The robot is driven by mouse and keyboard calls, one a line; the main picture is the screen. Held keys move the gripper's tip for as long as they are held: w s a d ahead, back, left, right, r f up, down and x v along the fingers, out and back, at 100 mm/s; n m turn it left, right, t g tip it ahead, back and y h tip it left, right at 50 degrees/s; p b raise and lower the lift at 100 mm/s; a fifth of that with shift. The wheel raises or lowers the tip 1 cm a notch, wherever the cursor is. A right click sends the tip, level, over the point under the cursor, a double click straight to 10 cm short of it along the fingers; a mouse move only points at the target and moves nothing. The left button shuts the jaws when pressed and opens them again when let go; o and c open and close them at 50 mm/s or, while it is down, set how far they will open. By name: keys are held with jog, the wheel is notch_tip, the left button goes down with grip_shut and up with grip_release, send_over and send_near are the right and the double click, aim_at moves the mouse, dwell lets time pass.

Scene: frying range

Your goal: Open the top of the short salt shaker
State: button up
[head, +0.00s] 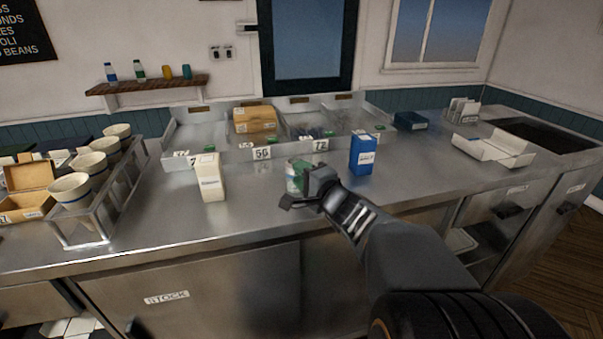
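A short container with a white body and green on it (292,184), which looks like the short salt shaker, stands on the steel counter in the head view. My gripper (297,189) is right at it, coming from the lower right. One finger shows in front of the container's lower part. The gripper hides much of the container's right side and top, so I cannot tell whether its top is open. The fingers look spread apart, but I cannot tell whether they touch the container or grip it.
A white carton (210,185) stands to the left and a blue carton (363,156) to the right on the counter (250,215). A rack with cups (100,220) is at the left. Divided steel trays (205,131) line the back. An open white box (493,150) lies at the right.

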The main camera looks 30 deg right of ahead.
jog(key=shift+c, duration=0.4)
grip_shut()
